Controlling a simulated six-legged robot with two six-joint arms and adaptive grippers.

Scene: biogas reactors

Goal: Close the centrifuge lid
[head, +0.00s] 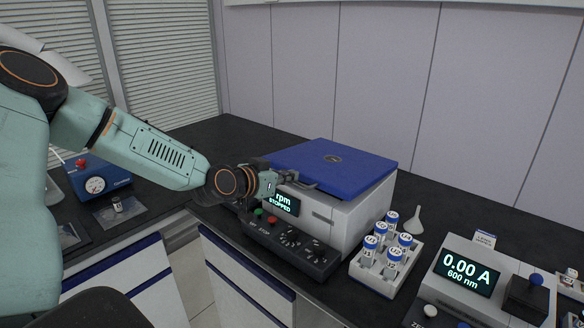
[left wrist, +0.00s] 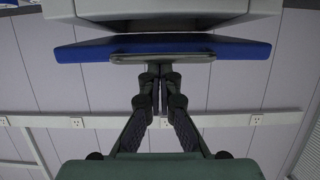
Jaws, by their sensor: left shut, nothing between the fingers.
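The centrifuge (head: 345,220) is a white box with a blue lid (head: 335,160) lying almost level over its top. The lid also shows in the left wrist view (left wrist: 90,50), where a narrow gap seems to separate it from the white body (left wrist: 180,12). A grey handle plate (left wrist: 165,57) sits along the lid's front edge. My left gripper (left wrist: 160,72) is shut and empty, its fingertips at the handle plate; whether they touch it I cannot tell. In the head view the gripper (head: 302,182) is at the lid's front edge, partly hiding the display. My right gripper is out of view.
A control panel with knobs (head: 290,244) sits at the centrifuge's front. A white rack of capped tubes (head: 385,262) stands close on its right, with a photometer (head: 478,280) beyond. A blue device (head: 97,182) is at left.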

